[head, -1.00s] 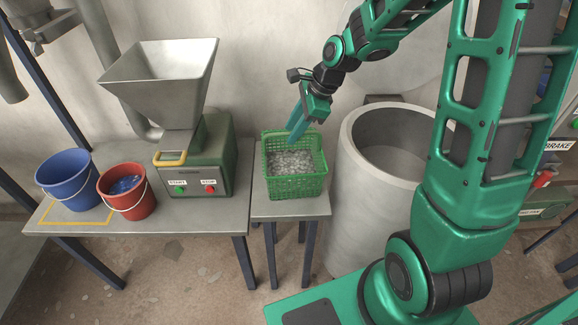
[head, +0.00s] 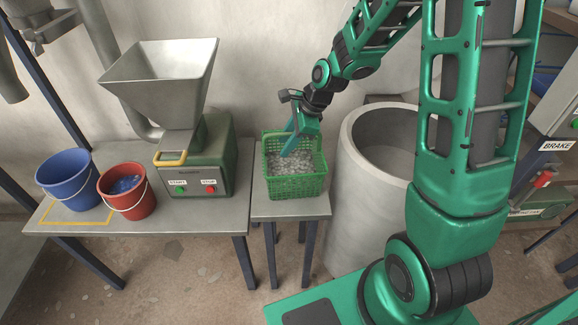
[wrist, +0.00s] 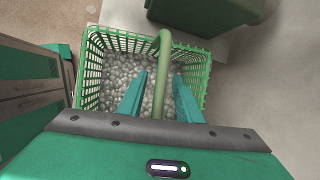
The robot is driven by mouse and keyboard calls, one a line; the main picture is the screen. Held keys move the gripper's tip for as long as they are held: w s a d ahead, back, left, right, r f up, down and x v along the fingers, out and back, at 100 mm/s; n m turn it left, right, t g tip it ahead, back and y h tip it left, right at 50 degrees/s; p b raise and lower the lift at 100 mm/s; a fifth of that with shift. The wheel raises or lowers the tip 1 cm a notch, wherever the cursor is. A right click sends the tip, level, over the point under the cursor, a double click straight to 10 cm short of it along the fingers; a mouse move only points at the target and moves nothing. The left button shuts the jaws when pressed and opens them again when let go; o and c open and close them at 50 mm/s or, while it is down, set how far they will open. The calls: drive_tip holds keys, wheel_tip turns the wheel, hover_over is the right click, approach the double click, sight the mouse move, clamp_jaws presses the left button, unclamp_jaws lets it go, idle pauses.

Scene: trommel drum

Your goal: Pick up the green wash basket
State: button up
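The green wash basket (head: 297,186) stands upright on a small grey table and holds many small pale grey pieces. In the wrist view the basket (wrist: 90,75) lies below my gripper, and its raised green handle (wrist: 164,50) runs between my fingers. My gripper (head: 286,154) points down over the basket in the head view. In the wrist view my gripper (wrist: 160,76) is open, with one finger on each side of the handle and a gap on both sides. My palm hides the near part of the basket.
A large pale drum (head: 350,200) stands close to the right of the small table (head: 290,208). To the left, a table (head: 200,215) bears a green hopper machine (head: 213,160), a red bucket (head: 130,200) and a blue bucket (head: 66,185). The wall is close behind.

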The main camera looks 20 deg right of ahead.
drive_tip(key=shift+f, duration=0.2)
idle(0.3)
drive_tip(key=shift+c, duration=0.6)
clamp_jaws()
idle(0.8)
